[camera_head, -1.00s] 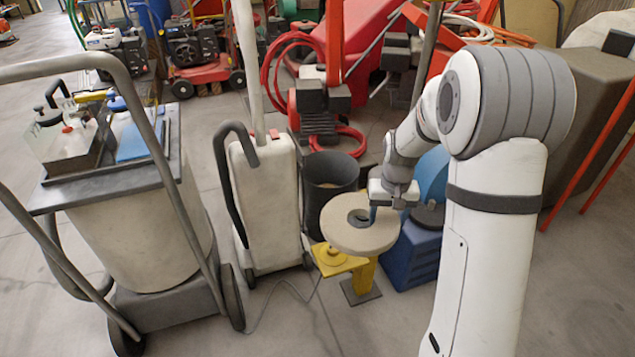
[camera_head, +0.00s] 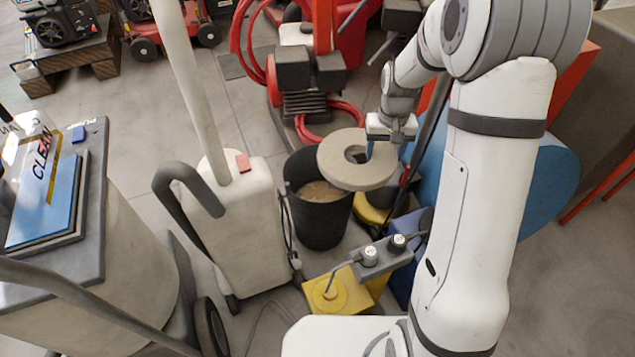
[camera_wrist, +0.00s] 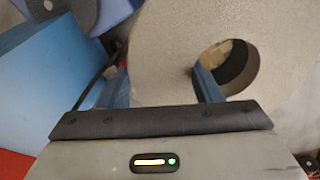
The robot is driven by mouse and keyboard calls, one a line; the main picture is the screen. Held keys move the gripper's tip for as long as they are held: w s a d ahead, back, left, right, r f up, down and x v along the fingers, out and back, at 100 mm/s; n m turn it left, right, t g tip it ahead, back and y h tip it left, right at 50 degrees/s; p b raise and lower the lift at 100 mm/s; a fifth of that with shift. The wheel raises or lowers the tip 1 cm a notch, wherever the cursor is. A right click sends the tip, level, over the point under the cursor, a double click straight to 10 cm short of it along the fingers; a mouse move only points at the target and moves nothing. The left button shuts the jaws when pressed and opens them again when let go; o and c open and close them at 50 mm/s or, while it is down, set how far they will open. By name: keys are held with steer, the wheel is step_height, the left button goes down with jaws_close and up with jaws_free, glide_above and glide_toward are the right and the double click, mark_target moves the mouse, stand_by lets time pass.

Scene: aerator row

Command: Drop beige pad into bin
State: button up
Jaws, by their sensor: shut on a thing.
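The beige pad (camera_head: 336,160) is a thick ring with a round hole in its middle. My gripper (camera_head: 385,148) is shut on the right side of its ring, with one finger in the hole and one outside. The wrist view shows the pad (camera_wrist: 170,45) between the blue fingers (camera_wrist: 162,85). The bin (camera_head: 318,222) is a black open-topped bucket with tan material inside. The pad is held above it, over the right part of its mouth, and hides part of the rim. Through the pad's hole, the wrist view shows a dark edge and some tan material.
A white upright machine (camera_head: 238,225) with a pole stands left of the bin. A yellow block (camera_head: 338,292) and a grey box with knobs (camera_head: 382,260) are in front. A red hose (camera_head: 335,135) lies behind. A blue rounded object (camera_head: 545,175) is at the right.

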steer(key=shift+w+a, duration=0.2)
steer(key=shift+w, duration=0.1)
steer(key=shift+w+a, duration=0.1)
steer(key=shift+a, duration=0.1)
steer(key=shift+w+a+f+m+p, duration=0.1)
steer(key=shift+w+a+m+p, duration=0.2)
steer(key=shift+w+p, duration=0.25)
steer(key=w+a+f+m+p, duration=0.1)
steer(key=w+a+f+m, duration=0.2)
steer(key=f, duration=0.3)
steer(key=w+a+f+m+p, duration=0.2)
steer(key=w+a+f+m, duration=0.1)
steer(key=f, duration=0.4)
steer(key=shift+a+f+m, duration=0.25)
steer(key=shift+a+m, duration=0.25)
steer(key=shift+a, duration=0.05)
steer(key=o, duration=1.1)
